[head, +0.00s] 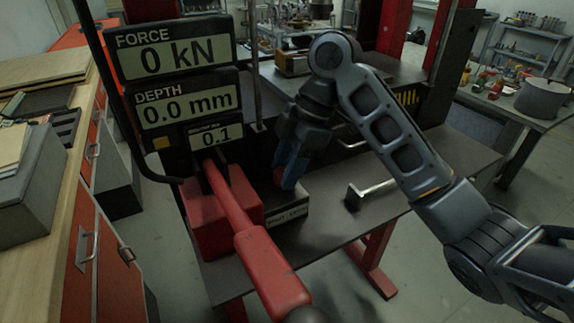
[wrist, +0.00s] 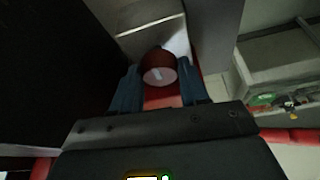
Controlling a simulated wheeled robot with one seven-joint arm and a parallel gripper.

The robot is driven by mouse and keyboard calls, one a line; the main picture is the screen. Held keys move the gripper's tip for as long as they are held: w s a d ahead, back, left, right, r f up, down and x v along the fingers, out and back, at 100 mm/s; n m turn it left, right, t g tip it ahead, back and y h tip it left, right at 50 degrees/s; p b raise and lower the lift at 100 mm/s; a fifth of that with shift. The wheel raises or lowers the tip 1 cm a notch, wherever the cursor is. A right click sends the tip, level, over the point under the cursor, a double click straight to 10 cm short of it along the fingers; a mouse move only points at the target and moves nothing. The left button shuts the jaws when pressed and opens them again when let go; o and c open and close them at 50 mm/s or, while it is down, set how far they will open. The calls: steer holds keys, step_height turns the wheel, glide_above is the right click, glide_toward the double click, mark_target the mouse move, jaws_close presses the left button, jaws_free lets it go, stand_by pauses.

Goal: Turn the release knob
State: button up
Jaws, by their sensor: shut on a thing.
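The release knob (wrist: 158,66) is a dark red round knob with a pale mark on its face. In the wrist view it sits between the two blue fingers of my gripper (wrist: 160,84), which are shut on it. In the head view my gripper (head: 287,178) points down in front of the press, just above a small labelled block (head: 289,216). Only a bit of red shows by the fingertips there, so most of the knob is hidden by the fingers.
A long red lever (head: 250,232) rises from a red pump body (head: 202,228) left of my gripper. Displays (head: 178,50) above read 0 kN, 0.0 mm and 0.1. A workbench (head: 60,190) lines the left.

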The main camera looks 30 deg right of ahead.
steer(key=o, duration=1.1)
steer(key=shift+c, duration=0.2)
steer(key=v, duration=0.7)
steer(key=shift+r, duration=0.35)
steer(key=shift+d, duration=0.15)
